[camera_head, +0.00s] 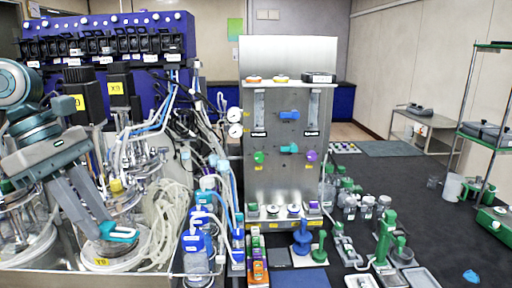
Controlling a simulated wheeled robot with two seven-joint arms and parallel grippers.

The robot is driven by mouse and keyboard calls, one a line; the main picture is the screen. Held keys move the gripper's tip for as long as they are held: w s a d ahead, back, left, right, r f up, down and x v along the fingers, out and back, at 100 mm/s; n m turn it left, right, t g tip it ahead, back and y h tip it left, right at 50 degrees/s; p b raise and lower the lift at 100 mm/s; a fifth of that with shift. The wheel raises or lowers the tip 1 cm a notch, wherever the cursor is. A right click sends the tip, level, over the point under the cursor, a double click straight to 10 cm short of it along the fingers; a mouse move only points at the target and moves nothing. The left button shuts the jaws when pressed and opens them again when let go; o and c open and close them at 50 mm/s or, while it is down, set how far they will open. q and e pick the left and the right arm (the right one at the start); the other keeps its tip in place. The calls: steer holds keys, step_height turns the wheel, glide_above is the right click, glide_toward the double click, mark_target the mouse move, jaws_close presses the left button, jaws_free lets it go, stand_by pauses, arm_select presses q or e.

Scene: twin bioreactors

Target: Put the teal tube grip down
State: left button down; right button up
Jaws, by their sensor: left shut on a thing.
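The teal tube grip (121,233) is at the lower left, at the tips of my left gripper (103,228). My left gripper reaches down from the left and is shut on the grip. The grip shows in front of a glass vessel with a yellow Y9 label (101,262). I cannot tell whether the grip touches the vessel or the tubing by it. My right gripper is out of view.
Pale looped tubing (165,225) and blue-capped bottles (194,243) crowd the area right of the grip. A steel panel (290,75) with knobs and gauges stands in the middle. The dark bench (450,245) at the right has some bare room between small items.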

arm_select(q)
steer(key=s+d+f+m+g+y, duration=0.1)
steer(key=d+f+m+g+y, duration=0.1)
steer(key=f+m, duration=0.6)
steer(key=s+d+f+m+g+y, duration=0.2)
steer(key=d+f+m, duration=0.3)
steer(key=f, duration=1.4)
steer(key=m, duration=0.4)
steer(key=shift+d+f+y, duration=0.2)
steer(key=shift+f+y, duration=0.1)
steer(key=shift+f, duration=0.05)
steer(key=shift+r, duration=0.1)
steer(key=shift+a, duration=0.25)
steer(key=shift+f, duration=0.2)
